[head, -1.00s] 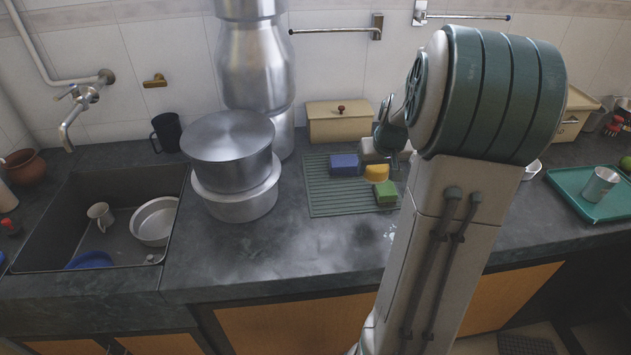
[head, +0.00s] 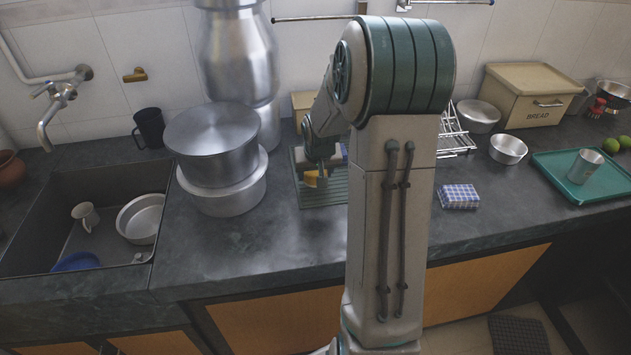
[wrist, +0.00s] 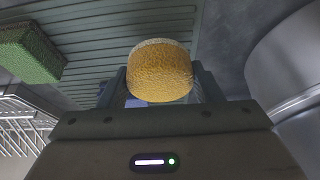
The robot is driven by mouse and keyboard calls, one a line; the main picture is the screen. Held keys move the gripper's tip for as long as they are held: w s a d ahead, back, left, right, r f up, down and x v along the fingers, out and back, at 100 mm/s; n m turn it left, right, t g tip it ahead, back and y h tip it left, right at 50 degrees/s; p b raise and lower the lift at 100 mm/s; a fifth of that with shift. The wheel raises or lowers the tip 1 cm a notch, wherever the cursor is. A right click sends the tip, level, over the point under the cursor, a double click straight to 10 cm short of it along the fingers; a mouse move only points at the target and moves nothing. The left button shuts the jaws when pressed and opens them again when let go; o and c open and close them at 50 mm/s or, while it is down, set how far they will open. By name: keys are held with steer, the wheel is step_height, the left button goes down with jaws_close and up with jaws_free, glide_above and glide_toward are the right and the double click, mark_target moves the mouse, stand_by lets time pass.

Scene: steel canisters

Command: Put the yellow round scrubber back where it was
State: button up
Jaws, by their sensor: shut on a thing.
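The yellow round scrubber (wrist: 160,72) is a short, thick cylinder with a pale rim. My gripper (wrist: 162,85) is shut on it, with a finger on either side. In the head view my gripper (head: 318,176) is over the ribbed green mat (head: 322,198), and the scrubber (head: 311,179) shows at its fingertips. I cannot tell whether the scrubber touches the mat. A green block sponge (wrist: 28,52) lies on the mat in the wrist view; in the head view my arm hides it. Part of a blue sponge (head: 344,152) shows behind my gripper.
Stacked steel pots (head: 222,186) stand close left of the mat, beside the sink (head: 50,215). A wire rack (head: 455,137), a checked blue block (head: 459,196), a steel bowl (head: 507,148) and a green tray (head: 570,188) are to the right. The front counter is clear.

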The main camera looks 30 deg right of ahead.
mark_target(315, 181)
steer(key=shift+f, duration=1.75)
steer(key=shift+f, duration=0.15)
steer(key=o, duration=0.9)
steer(key=shift+o, duration=0.2)
